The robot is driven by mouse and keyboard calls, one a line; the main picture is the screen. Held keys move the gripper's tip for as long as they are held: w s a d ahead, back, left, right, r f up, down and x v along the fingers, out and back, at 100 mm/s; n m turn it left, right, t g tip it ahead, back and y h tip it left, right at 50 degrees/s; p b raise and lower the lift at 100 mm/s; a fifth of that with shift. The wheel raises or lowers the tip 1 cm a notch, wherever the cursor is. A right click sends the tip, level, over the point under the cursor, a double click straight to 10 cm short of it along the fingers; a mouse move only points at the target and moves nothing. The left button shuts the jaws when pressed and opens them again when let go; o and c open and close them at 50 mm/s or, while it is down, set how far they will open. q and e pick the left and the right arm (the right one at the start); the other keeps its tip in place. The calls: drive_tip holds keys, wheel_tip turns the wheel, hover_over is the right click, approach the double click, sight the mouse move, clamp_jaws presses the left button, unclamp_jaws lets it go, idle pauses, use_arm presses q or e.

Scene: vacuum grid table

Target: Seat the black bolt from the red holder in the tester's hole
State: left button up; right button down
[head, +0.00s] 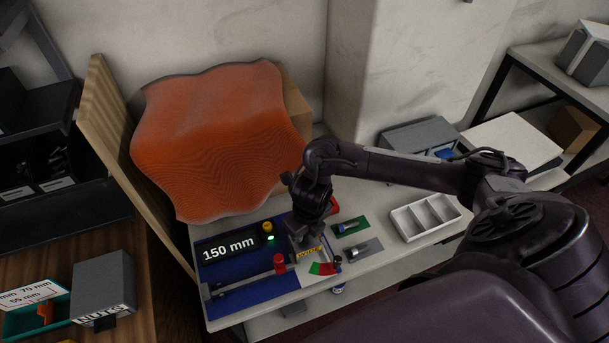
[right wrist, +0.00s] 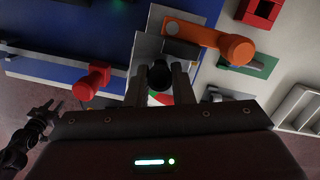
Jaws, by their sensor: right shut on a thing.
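My right gripper (right wrist: 161,72) is shut on a black bolt (right wrist: 160,77), whose round dark end shows between the two fingers. In the head view my right gripper (head: 308,240) is over the tester (head: 318,256), a pale plate with a yellow label and a red and green dial. The gripper and bolt cover part of the plate, so I cannot see the hole or whether the bolt touches it. The red holder (right wrist: 262,10) is at the top right of the right wrist view. My left gripper (right wrist: 50,108) appears at the left there, empty, its fingers apart.
An orange handle (right wrist: 205,36) lies close to the right gripper. A red-knobbed slide gauge (head: 279,263) and a 150 mm display (head: 230,247) are to the left. A green mat (head: 342,232) and a white compartment tray (head: 426,218) are to the right. An orange wavy panel (head: 210,130) stands behind.

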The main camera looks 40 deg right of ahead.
drive_tip(key=shift+r+p, duration=1.05)
drive_tip(key=shift+r, duration=0.35)
drive_tip(key=shift+f+b, duration=1.9)
drive_tip(key=shift+f, duration=0.05)
idle(0.7)
drive_tip(key=c, duration=1.2)
unclamp_jaws()
drive_tip(key=shift+r, duration=0.1)
drive_tip(key=shift+r, duration=0.1)
drive_tip(key=shift+r, duration=0.4)
drive_tip(key=r, duration=0.2)
drive_tip(key=r+p, duration=0.1)
drive_tip(key=r, duration=0.2)
drive_tip(key=shift+s+r+p, duration=0.3)
drive_tip(key=shift+r+p, duration=0.05)
drive_tip(key=shift+r, duration=0.05)
drive_tip(key=shift+s+r, duration=0.2)
drive_tip(key=shift+r, duration=0.3)
